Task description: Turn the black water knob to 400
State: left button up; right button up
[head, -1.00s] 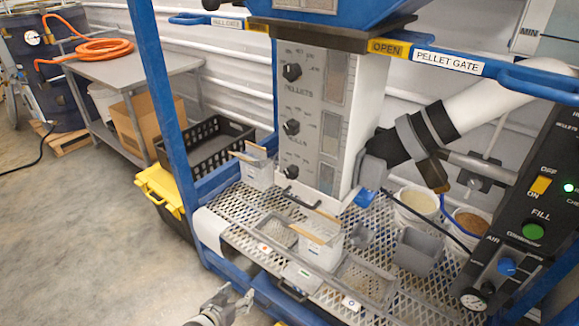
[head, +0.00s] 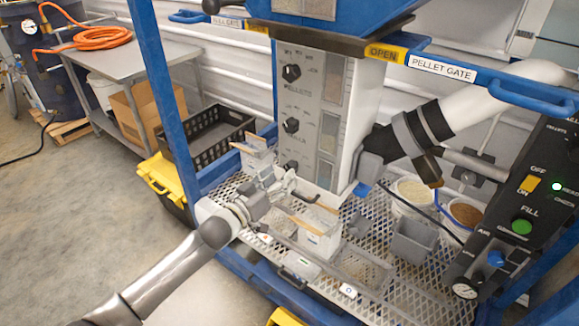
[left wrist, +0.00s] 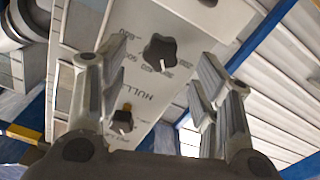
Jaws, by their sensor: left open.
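Several black knobs run down the grey front panel of the hopper. The lowest, which I take for the water knob (head: 291,167), sits beneath the HULLS lettering; in the left wrist view it is the large lobed knob (left wrist: 160,53). Its white pointer shows, but the dial numbers are too small to read surely. My left gripper (head: 285,187) is at the bottom of the panel, just below this knob. In the left wrist view the open fingers (left wrist: 160,85) flank the knob, apart from it. The hulls knob (head: 291,125) shows farther off in the wrist view (left wrist: 122,122). My right gripper is not in view.
Scoop bins, one a white bin (head: 320,240), stand on the mesh shelf (head: 395,290) close below my left gripper. A blue post (head: 165,90) stands left of the panel. A control box (head: 530,200) is at the right.

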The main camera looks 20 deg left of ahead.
aim_at(289, 168)
pick_arm(q)
jog(key=shift+p+x, duration=0.3)
jog(key=shift+x, duration=2.3)
jog(key=shift+c, duration=0.5)
jog(key=c, duration=0.9)
